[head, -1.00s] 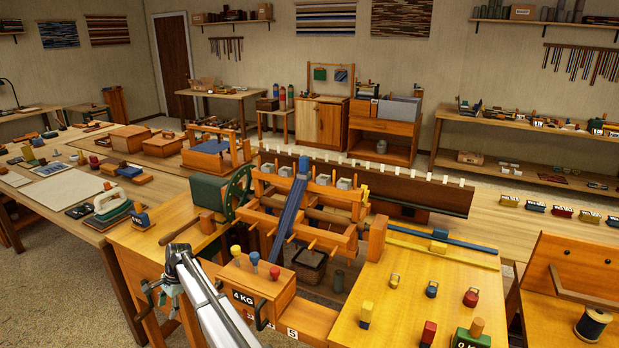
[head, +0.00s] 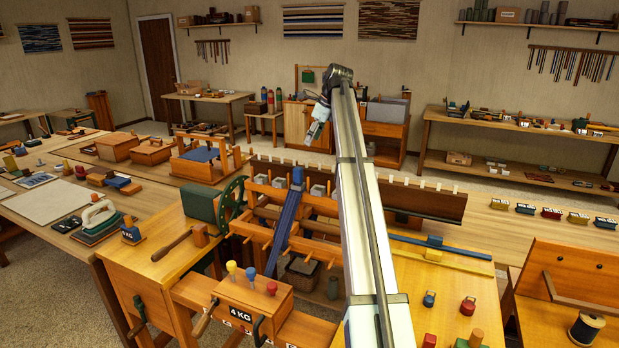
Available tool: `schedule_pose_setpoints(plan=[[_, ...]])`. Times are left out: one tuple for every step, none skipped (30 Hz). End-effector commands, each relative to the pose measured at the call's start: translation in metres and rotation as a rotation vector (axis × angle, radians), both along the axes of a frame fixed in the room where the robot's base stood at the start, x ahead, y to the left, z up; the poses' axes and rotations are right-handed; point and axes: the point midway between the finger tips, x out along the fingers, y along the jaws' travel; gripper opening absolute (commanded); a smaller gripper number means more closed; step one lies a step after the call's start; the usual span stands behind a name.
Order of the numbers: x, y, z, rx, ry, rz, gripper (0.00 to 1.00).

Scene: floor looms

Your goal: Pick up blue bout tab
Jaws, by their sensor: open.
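Small blue pieces show in several spots of the head view, and I cannot tell for sure which is the bout tab. A blue tab (head: 429,299) stands on the right-hand wooden top beside a red tab (head: 468,306). A blue-headed peg (head: 250,273) stands between a yellow peg (head: 231,268) and a red peg (head: 271,288) on the 4 KG box (head: 246,298). My gripper (head: 313,134) is small and seen from behind, raised above the loom in the picture, apart from these pieces. It is open, with nothing visible in it. My arm hides part of the right-hand top.
The wooden loom frame (head: 262,232) with a slanted blue bar (head: 287,225) stands left of my arm. A long brown trough (head: 440,204) runs behind it. A green weight (head: 472,342) stands at the front right. An upright wooden board (head: 578,268) rises at the far right.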

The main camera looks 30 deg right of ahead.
Motion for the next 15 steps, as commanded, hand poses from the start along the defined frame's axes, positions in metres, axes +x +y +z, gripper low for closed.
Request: schedule_pose_setpoints(plan=[[-0.001,-0.002,0.003,0.002,0.002,-0.009,0.6],[-0.001,-0.002,0.002,0.003,0.002,-0.011,0.6],[-0.001,-0.002,-0.001,0.003,0.003,-0.013,0.6],[0.0,0.0,-0.004,0.004,0.003,-0.014,0.6],[0.002,0.001,-0.008,0.003,0.003,-0.013,0.6],[0.003,0.003,-0.015,0.003,0.004,-0.013,0.6],[0.005,0.005,-0.02,0.004,0.005,-0.013,0.6],[0.006,0.006,-0.024,0.003,0.004,-0.012,0.6],[0.009,0.008,-0.032,0.003,0.004,-0.012,0.6],[0.01,0.009,-0.038,0.003,0.004,-0.012,0.6],[0.012,0.011,-0.043,0.002,0.005,-0.012,0.6],[0.015,0.013,-0.05,0.003,0.004,-0.012,0.6],[0.016,0.014,-0.056,0.002,0.003,-0.012,0.6],[0.018,0.016,-0.061,0.002,0.005,-0.012,0.6],[0.021,0.018,-0.068,0.002,0.005,-0.011,0.6]])
